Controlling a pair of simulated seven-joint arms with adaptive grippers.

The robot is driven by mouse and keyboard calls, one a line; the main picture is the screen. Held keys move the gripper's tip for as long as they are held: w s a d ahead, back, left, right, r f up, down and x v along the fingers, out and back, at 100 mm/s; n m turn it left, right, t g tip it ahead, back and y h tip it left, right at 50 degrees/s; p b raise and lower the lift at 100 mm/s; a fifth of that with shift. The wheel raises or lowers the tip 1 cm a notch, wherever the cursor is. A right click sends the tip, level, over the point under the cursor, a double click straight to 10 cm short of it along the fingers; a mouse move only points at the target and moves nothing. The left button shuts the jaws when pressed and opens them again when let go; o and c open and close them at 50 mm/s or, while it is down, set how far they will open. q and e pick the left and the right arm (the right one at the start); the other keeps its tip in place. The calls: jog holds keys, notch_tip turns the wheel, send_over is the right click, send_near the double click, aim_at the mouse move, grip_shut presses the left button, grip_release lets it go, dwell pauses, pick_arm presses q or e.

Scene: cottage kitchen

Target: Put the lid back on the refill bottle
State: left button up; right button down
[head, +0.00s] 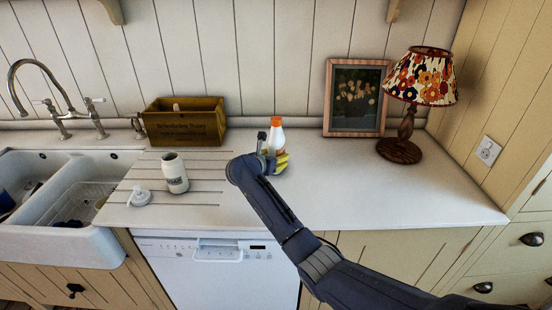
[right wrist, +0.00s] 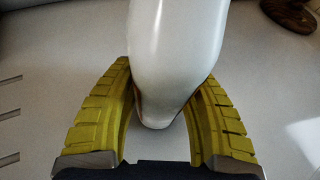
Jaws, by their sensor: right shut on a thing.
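My right gripper (head: 277,163) has its yellow fingers shut around a white bottle with an orange cap (head: 276,127) on the counter. In the right wrist view, the yellow fingers (right wrist: 160,112) press on both sides of the smooth white bottle (right wrist: 172,50); its cap is out of that view. A white labelled bottle (head: 175,175) with an open-looking top stands on the grooved drainer. A small white pump-like lid (head: 139,197) lies to its left, near the sink. I cannot tell which bottle is the refill bottle. My left gripper is not in view.
A wooden box (head: 186,124) stands against the back wall behind the labelled bottle. A framed picture (head: 356,97) and a floral-shaded lamp (head: 418,85) stand to the right. A double sink (head: 60,239) lies at the left. The right front counter (head: 420,200) is clear.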

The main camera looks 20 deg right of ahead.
jog(key=shift+f, duration=0.1)
jog(key=c, duration=0.7)
grip_release()
jog(key=v, duration=1.2)
